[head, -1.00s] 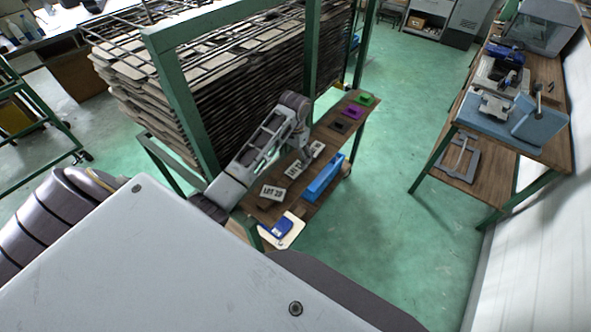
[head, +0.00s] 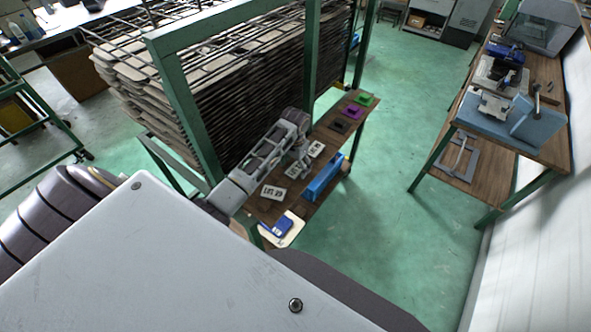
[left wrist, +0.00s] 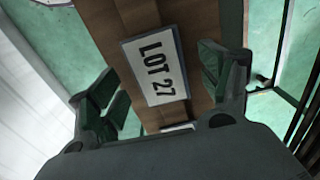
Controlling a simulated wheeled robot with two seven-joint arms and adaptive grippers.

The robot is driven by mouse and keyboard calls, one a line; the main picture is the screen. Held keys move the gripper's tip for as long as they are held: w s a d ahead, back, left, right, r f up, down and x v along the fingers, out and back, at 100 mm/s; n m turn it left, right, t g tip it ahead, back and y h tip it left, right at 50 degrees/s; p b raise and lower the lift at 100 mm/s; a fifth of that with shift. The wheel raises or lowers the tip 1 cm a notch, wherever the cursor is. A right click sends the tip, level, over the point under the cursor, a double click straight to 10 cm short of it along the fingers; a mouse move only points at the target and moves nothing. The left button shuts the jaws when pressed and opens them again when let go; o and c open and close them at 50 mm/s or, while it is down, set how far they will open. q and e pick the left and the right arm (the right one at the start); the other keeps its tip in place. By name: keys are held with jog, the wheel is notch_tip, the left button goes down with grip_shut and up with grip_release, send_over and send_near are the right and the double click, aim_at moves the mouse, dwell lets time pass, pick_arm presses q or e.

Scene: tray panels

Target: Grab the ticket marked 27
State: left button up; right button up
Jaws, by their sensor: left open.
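The ticket marked LOT 27 (left wrist: 155,66) is a white card with black print, lying on the brown wooden bench. In the left wrist view it lies beyond and between my left gripper's fingers. My left gripper (left wrist: 160,88) is open and empty, with its dark green finger pads apart. My right gripper does not show.
Two other white cards (head: 295,170) (head: 316,149) lie farther along the bench. Green, purple and black items (head: 354,112) sit at the far end. A green rack post (head: 183,105) rises close by the arm.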

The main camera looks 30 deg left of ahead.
aim_at(295, 169)
pick_arm(q)
jog(key=c, duration=0.9)
jog(key=shift+c, duration=0.2)
jog(key=shift+r, duration=0.15)
notch_tip(295, 169, up, 10)
jog(key=b, duration=0.1)
dwell(0.5)
